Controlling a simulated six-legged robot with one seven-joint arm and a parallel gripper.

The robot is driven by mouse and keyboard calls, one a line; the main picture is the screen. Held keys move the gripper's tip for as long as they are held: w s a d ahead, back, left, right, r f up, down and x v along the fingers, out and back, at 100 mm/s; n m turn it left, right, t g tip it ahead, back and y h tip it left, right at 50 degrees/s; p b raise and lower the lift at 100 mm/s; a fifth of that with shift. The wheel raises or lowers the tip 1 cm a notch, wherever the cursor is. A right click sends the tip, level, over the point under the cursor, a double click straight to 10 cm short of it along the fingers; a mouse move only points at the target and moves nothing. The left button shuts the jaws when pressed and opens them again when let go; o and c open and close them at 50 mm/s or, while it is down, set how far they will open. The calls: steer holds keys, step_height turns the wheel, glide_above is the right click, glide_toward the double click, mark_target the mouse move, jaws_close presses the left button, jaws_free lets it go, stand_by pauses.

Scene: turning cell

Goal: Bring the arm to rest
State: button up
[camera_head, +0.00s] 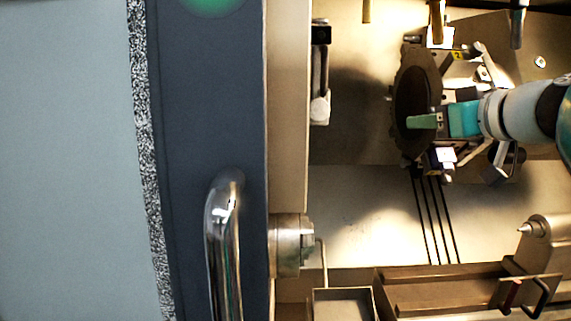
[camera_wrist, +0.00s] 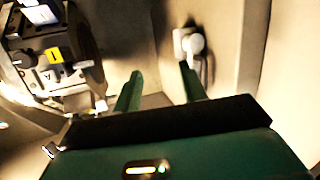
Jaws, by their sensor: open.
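My gripper (camera_head: 412,121) reaches in from the right in the head view, inside the machine, in front of the dark tool turret disc (camera_head: 403,75). Its teal body and one green finger show there. In the wrist view both green fingers of my gripper (camera_wrist: 161,87) stand apart with nothing between them. The turret (camera_wrist: 85,45) is left of the fingers in that view. Whether my gripper touches the turret cannot be told.
A blue-grey door (camera_head: 195,150) with a metal handle (camera_head: 222,250) fills the left. A white-tipped arm (camera_head: 320,107) hangs on the inner wall and shows beyond the fingers (camera_wrist: 188,42). A chuck (camera_head: 288,246) and a tailstock (camera_head: 545,240) are below. The floor between is clear.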

steer(key=s+a+f+m+g+h, duration=0.1)
steer(key=s+a+f+g, duration=0.2)
steer(key=s+f, duration=0.3)
steer(key=s+a+f+m+g+h, duration=0.2)
steer(key=s+f, duration=0.5)
steer(key=f, duration=1)
steer(key=s+a+f+m+g+h, duration=0.1)
steer(key=s+a+f, duration=0.4)
steer(key=f, duration=0.7)
steer(key=s+g+h, duration=0.1)
steer(key=g, duration=0.1)
steer(key=shift+s+m+g, duration=0.3)
steer(key=shift+g, duration=0.1)
